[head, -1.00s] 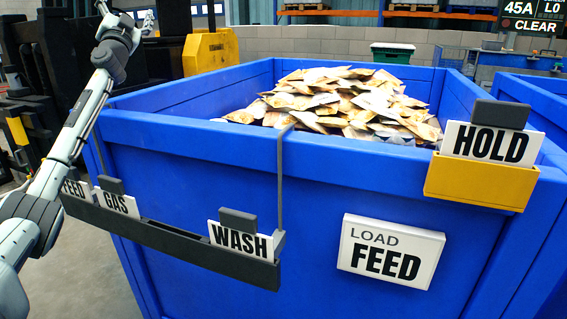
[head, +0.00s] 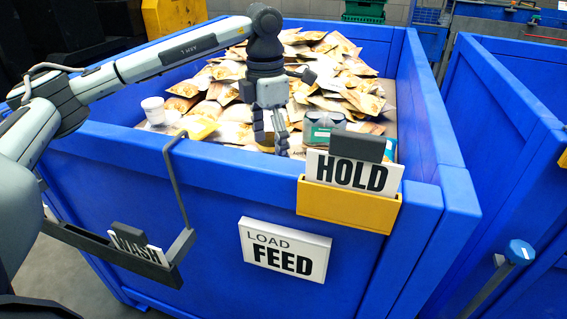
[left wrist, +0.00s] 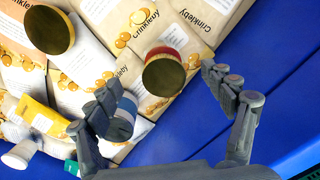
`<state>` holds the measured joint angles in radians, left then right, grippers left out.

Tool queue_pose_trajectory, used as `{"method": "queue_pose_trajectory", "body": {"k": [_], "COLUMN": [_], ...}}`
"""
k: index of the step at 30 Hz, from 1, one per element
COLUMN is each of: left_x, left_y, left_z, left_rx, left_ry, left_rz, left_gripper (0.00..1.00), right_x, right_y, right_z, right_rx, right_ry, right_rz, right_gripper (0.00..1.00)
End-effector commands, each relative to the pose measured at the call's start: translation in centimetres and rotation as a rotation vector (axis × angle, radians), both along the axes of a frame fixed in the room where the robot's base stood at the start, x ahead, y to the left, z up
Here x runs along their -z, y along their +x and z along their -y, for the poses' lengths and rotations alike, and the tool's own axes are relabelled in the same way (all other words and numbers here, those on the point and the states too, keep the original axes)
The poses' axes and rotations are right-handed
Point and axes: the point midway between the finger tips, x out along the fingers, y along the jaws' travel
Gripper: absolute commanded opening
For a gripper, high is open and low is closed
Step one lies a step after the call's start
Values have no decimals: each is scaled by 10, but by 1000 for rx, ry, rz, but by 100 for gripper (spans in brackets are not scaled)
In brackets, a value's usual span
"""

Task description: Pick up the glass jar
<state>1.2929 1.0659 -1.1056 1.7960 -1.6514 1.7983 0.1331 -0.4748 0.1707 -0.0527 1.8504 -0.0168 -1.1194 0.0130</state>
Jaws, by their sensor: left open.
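My left gripper (head: 271,140) hangs fingers-down inside the front of the blue bin, above the bags. In the left wrist view my left gripper (left wrist: 160,80) is open and empty. A round container with a dark gold end and a red rim (left wrist: 164,72) lies just beyond and between its fingertips. A second gold-ended container (left wrist: 49,30) lies at the upper left. I cannot tell which of them is glass. My right gripper is not in view.
The blue bin (head: 210,190) has high walls and holds many snack bags (head: 335,70). The HOLD sign (head: 350,172) sits in a yellow holder (head: 347,206) on the front rim. A grey hook rack (head: 110,255) hangs at left. A white tub (head: 153,110) lies near the left wall.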

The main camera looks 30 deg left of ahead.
Motion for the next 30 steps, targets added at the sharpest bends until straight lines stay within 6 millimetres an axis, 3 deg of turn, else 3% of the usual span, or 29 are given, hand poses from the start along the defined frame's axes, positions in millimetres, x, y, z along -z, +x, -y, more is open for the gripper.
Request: {"method": "queue_pose_trajectory", "body": {"k": [16,26,30], "left_x": [69,77,77], "left_y": [-11,-10,-10], "left_z": [-3,-3,-3], "left_rx": [4,4,4], "left_ry": [14,13,12], "left_rz": [-13,-11,-10], "left_gripper": [82,82,65], "right_x": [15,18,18], "right_y": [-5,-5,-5], "right_z": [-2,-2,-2], "right_rx": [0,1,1], "right_ry": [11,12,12], "right_rz": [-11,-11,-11], "right_gripper": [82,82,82]}}
